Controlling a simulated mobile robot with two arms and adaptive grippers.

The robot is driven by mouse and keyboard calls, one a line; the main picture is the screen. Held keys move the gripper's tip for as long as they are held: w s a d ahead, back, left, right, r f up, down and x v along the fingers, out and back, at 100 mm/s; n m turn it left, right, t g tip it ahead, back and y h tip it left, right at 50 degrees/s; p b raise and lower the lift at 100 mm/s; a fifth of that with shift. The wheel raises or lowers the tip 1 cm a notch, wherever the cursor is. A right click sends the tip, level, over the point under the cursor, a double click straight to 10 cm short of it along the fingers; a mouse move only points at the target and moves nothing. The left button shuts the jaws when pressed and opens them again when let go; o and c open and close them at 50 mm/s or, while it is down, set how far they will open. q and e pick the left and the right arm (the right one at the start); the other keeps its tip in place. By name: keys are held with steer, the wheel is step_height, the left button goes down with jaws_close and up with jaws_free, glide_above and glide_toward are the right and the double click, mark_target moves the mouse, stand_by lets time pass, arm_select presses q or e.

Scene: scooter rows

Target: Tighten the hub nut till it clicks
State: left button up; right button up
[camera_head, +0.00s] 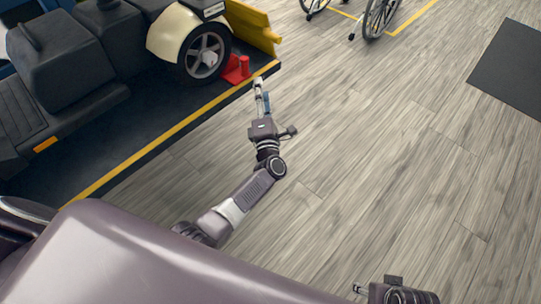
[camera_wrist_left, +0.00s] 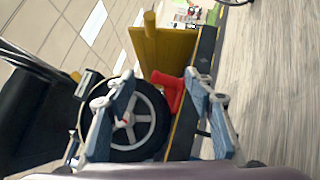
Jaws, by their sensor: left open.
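The scooter's black-tyred wheel (camera_head: 204,53) with grey spokes is under a cream fender in the head view. Its pale hub (camera_head: 209,57) is at the wheel's middle; the nut itself is too small to make out. My left gripper (camera_head: 259,90) is apart from the wheel, to its lower right, above the floor beside the platform edge. In the left wrist view the blue-padded fingers of the left gripper (camera_wrist_left: 150,92) are spread with nothing between them, and the wheel (camera_wrist_left: 140,120) and hub (camera_wrist_left: 126,119) show beyond. My right gripper (camera_head: 359,290) is partly seen at the bottom.
A red wheel chock (camera_head: 238,70) stands right of the wheel, near a yellow ramp-like panel (camera_head: 252,27). The dark platform has a yellow edge line (camera_head: 150,136). A wheelchair (camera_head: 378,15) is at the top. The wood floor to the right is clear up to a dark mat (camera_head: 515,68).

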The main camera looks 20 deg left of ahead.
arm_select(q)
steer(key=s+d+f+m+g+h+p, duration=0.2)
steer(key=s+f+m, duration=0.4)
steer(key=f, duration=0.3)
steer(key=s+d+f+m+g+h+p, duration=0.2)
steer(key=s+d+f+m+h+p, duration=0.3)
steer(key=f+m, duration=0.3)
steer(key=shift+s+d+f+m+h, duration=0.15)
steer(key=shift+s+f+m+h, duration=0.25)
steer(key=shift+s+m+h, duration=0.25)
steer(key=shift+n, duration=0.25)
